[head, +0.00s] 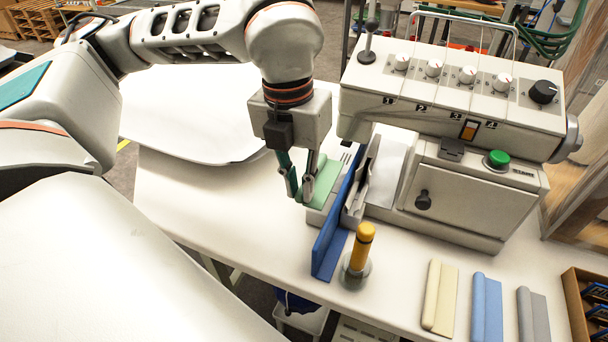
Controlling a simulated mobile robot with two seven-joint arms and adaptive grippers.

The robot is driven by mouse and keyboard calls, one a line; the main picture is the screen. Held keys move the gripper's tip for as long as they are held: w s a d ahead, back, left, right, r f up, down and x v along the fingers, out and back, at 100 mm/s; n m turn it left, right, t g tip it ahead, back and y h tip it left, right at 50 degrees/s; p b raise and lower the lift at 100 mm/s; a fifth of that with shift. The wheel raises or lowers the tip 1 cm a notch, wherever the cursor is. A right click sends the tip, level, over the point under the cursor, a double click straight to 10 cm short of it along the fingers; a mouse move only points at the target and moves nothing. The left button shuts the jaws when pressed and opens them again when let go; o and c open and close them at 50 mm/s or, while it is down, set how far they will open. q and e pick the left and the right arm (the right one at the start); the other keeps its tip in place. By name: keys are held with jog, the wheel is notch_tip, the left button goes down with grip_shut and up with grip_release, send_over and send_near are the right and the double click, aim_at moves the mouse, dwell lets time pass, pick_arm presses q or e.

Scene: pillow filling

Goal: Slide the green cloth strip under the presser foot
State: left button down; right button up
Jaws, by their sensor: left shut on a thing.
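The green cloth strip (324,178) is at the left end of the sewing machine (450,110), beside the blue upright guide (330,236). My left gripper (303,197) points down from above and is shut on the green strip's left edge. The strip lies over the machine's light grey bed (316,217), left of the blue guide. The presser foot is not clearly visible; the machine head and the guide hide that area. My right gripper does not show.
A yellow-topped post (361,246) stands in front of the guide. Cream (439,298), blue (487,308) and grey (533,315) cloth strips lie along the front right of the white table (250,262). A dark-slotted wooden box (583,300) stands at the right edge. The table's left front is clear.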

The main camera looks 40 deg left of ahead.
aim_at(321, 179)
pick_arm(q)
notch_tip(321, 179, down, 3)
jog(key=shift+r+b, duration=0.1)
jog(key=shift+b, duration=0.45)
jog(key=shift+w, duration=0.4)
jog(key=shift+w+a+p, duration=0.15)
jog(key=shift+w, duration=0.4)
jog(key=shift+w+a+p, duration=0.15)
jog(key=shift+w, duration=0.4)
jog(key=shift+w+a, duration=0.2)
jog(key=shift+w, duration=0.55)
jog(key=shift+w+a+f, duration=0.15)
jog(key=shift+w+f, duration=0.05)
jog(key=shift+w, duration=0.45)
jog(key=shift+w+a+f, duration=0.15)
jog(key=shift+w, duration=0.45)
jog(key=shift+f, duration=0.5)
jog(key=c, duration=2.1)
grip_release()
jog(key=shift+o, duration=0.6)
